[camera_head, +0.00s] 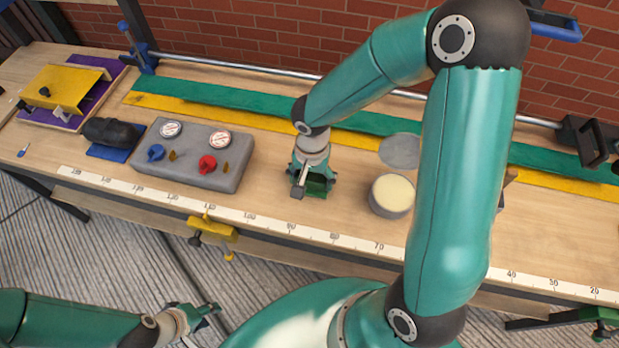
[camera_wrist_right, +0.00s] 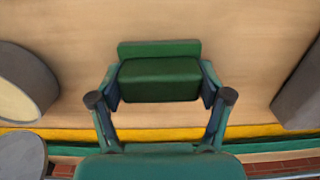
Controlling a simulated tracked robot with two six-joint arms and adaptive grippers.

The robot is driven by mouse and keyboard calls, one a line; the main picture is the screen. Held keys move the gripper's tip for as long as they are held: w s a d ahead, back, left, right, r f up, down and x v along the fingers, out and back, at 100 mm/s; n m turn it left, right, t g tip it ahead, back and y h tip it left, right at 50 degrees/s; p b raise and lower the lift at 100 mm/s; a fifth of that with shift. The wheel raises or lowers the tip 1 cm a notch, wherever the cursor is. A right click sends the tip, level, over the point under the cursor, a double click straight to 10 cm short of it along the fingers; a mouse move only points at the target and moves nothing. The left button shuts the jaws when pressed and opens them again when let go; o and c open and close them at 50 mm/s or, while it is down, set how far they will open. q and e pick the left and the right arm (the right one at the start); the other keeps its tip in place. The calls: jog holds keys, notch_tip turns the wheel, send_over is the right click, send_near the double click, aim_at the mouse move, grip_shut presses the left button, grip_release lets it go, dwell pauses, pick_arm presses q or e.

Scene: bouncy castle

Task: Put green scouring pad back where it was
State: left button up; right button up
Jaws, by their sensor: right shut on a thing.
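The green scouring pad (camera_wrist_right: 160,80) is between the two fingers of my right gripper (camera_wrist_right: 160,96) in the right wrist view. The fingers are shut on its two ends. In the head view my right gripper (camera_head: 313,184) points down over the middle of the wooden workbench (camera_head: 275,200), and part of the pad (camera_head: 316,188) shows below it. I cannot tell whether the pad touches the bench top. My left gripper (camera_head: 203,312) is low in the head view, in front of the bench and away from the pad; its finger opening is unclear.
A grey box with gauges and knobs (camera_head: 190,178) is left of my right gripper. A round tin (camera_head: 391,196) with cream contents and a grey disc (camera_head: 401,150) are to its right. Green and yellow strips run behind; a ruler (camera_head: 230,212) and yellow clamp (camera_head: 213,230) line the front edge.

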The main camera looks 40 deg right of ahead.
aim_at(311, 177)
jog(key=shift+f, duration=0.15)
jog(key=o, duration=1.2)
notch_tip(311, 177, up, 12)
jog(key=shift+r, duration=0.2)
